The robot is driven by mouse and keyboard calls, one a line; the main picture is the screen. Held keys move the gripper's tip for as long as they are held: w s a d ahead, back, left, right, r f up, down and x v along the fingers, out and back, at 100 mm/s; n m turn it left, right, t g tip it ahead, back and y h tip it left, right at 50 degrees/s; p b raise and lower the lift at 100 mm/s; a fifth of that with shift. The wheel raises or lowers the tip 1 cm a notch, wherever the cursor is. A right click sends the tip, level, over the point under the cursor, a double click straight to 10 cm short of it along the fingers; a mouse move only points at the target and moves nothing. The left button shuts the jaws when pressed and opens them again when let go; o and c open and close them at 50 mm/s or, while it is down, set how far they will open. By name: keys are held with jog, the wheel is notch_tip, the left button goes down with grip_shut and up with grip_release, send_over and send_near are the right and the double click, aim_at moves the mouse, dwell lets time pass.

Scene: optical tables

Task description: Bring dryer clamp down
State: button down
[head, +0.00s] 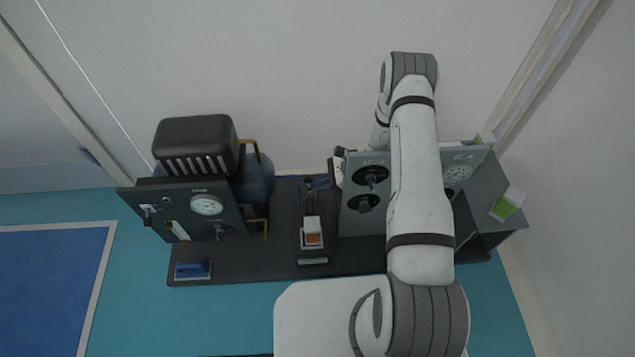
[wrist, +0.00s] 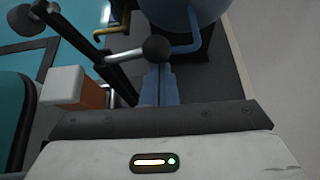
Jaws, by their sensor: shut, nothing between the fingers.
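My blue fingers are shut together and empty. Their tips appear close to or under the knob; I cannot tell whether they touch. In the head view my gripper (head: 320,182) reaches in from the right above the middle of the bench. The clamp stands behind a small unit with a white block (head: 311,224) and an orange block (head: 313,239). The lever appears raised, but its exact angle is unclear.
A panel with a gauge (head: 207,205), a black ribbed box (head: 195,140) and a blue tank (head: 257,180) stand at the left. A grey panel with knobs (head: 365,205) stands at the right, partly hidden by my arm. The dark bench front is mostly clear.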

aim_at(310, 181)
jog(key=shift+r, duration=0.65)
dwell(0.5)
jog(key=shift+s+r+p, duration=0.25)
jog(key=shift+r+p, duration=0.15)
jog(key=shift+r, duration=0.2)
jog(key=shift+s+r+p, duration=0.2)
jog(key=shift+r+p, duration=0.15)
jog(key=shift+r, duration=0.25)
jog(key=shift+d+r, duration=0.1)
jog(key=p+v, duration=0.2)
jog(key=v, duration=0.5)
jog(key=shift+d+r, duration=0.15)
jog(key=shift+d, duration=0.15)
